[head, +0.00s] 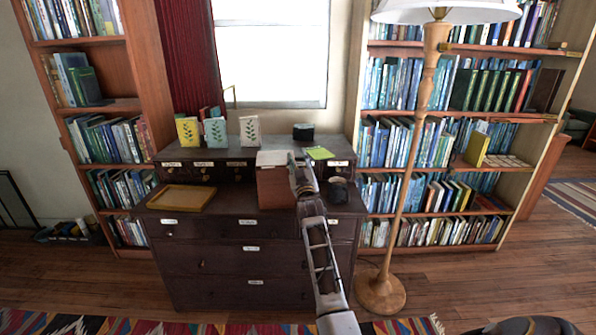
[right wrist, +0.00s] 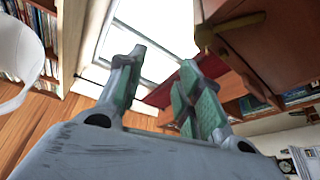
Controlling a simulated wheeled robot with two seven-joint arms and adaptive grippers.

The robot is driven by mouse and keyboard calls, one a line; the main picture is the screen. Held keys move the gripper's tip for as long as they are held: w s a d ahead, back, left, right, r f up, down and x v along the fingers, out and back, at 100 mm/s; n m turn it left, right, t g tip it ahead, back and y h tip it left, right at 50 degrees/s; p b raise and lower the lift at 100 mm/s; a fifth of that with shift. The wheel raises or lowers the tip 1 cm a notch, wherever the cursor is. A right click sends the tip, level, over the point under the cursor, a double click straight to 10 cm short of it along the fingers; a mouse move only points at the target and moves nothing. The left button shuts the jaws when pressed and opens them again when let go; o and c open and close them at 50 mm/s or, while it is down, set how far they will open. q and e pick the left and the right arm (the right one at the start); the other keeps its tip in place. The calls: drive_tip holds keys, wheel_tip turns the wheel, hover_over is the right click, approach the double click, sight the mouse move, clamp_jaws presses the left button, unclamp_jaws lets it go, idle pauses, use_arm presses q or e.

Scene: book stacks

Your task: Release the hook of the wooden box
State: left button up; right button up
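The wooden box (head: 275,187) is reddish brown and stands on the dark dresser, with a pale top. In the right wrist view the box (right wrist: 284,42) fills the upper right, with a brass hook (right wrist: 222,32) on its face. My right gripper (head: 302,176) is beside the box's right side in the head view. In the right wrist view my right gripper (right wrist: 163,62) is open, its green-padded fingers apart with nothing between them. The hook lies up and right of the fingertips, apart from them. Whether the hook is latched cannot be told. My left gripper is not in view.
The dark dresser (head: 240,258) carries a yellow wooden tray (head: 181,198), a dark mug (head: 339,190), several small books (head: 215,132) and a green note (head: 319,153). A floor lamp (head: 410,150) stands to the right. Bookshelves flank the window.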

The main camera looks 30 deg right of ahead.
drive_tip(key=shift+r, duration=0.85)
drive_tip(key=c, duration=0.3)
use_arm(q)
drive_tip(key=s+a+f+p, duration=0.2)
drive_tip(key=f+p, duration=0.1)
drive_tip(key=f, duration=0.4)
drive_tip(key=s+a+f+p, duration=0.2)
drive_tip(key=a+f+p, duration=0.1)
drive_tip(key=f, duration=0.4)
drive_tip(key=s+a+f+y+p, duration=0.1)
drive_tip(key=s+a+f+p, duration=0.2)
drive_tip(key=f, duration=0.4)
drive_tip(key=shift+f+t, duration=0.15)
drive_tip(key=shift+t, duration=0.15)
use_arm(e)
drive_tip(key=s+a+f+n+g, duration=0.2)
drive_tip(key=s+n, duration=0.4)
drive_tip(key=n, duration=0.6)
drive_tip(key=s+a+f+n+g, duration=0.2)
drive_tip(key=s+a+f+n, duration=0.2)
drive_tip(key=n, duration=0.8)
drive_tip(key=shift+s+f+n+y, duration=0.2)
drive_tip(key=shift+s+n+y, duration=0.15)
drive_tip(key=shift+s, duration=0.6)
drive_tip(key=shift+w+d, duration=0.1)
drive_tip(key=shift+w, duration=0.05)
